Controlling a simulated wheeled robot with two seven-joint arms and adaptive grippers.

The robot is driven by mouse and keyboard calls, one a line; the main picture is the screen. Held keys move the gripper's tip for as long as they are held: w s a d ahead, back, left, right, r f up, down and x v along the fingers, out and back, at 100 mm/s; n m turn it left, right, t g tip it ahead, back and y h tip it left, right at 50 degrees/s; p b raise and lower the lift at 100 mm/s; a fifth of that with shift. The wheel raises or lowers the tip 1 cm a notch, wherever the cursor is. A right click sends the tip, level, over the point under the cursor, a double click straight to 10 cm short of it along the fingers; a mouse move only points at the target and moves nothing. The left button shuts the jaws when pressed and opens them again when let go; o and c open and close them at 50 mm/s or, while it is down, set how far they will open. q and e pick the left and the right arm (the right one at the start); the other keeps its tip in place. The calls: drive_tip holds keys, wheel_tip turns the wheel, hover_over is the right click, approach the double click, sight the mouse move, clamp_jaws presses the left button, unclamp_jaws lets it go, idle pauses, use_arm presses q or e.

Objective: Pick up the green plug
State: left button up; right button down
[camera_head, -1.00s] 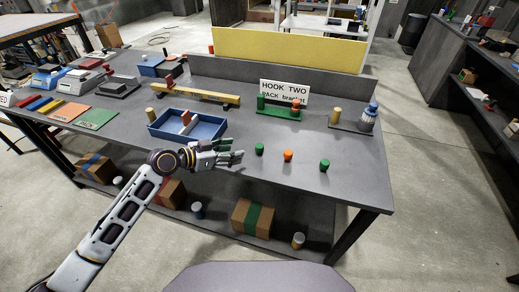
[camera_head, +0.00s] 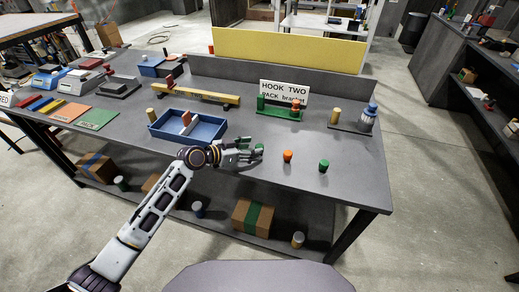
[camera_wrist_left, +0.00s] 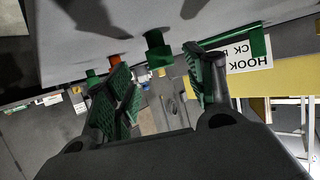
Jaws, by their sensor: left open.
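One green plug (camera_head: 260,148) stands upright on the grey bench, right at the fingertips of my left gripper (camera_head: 250,153). In the left wrist view this green plug (camera_wrist_left: 158,50) shows in the gap between the two open fingers of the gripper (camera_wrist_left: 160,68). No grip on it shows. A second green plug (camera_head: 323,166) stands farther right, with an orange plug (camera_head: 287,156) between the two. My right gripper is not in view.
A blue divided tray (camera_head: 160,132) lies left of the gripper. The bench (camera_head: 345,185) is clear on the right.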

sight(260, 146)
drive_tip(key=shift+d, duration=0.1)
idle(0.3)
use_arm(q)
drive_tip(key=shift+w+d, duration=0.1)
drive_tip(key=shift+d, duration=0.05)
drive_tip(key=shift+w+d+f, duration=0.15)
drive_tip(key=shift+w+d, duration=0.15)
drive_tip(key=shift+d, duration=0.05)
drive_tip(key=shift+w+d+f+p, duration=0.25)
drive_tip(key=shift+w+d+p, duration=0.15)
drive_tip(key=shift+d, duration=0.15)
drive_tip(key=shift+w+d+f, duration=0.3)
drive_tip(key=shift+w+d, duration=0.1)
drive_tip(key=shift+d, duration=0.1)
drive_tip(key=shift+w+d+f, duration=0.2)
drive_tip(key=shift+w+d, duration=0.1)
drive_tip(key=shift+d, duration=0.1)
drive_tip(key=shift+c, duration=0.5)
use_arm(e)
drive_tip(key=shift+s+r, duration=0.15)
drive_tip(key=shift+r, duration=0.45)
use_arm(q)
drive_tip(key=c, duration=0.8)
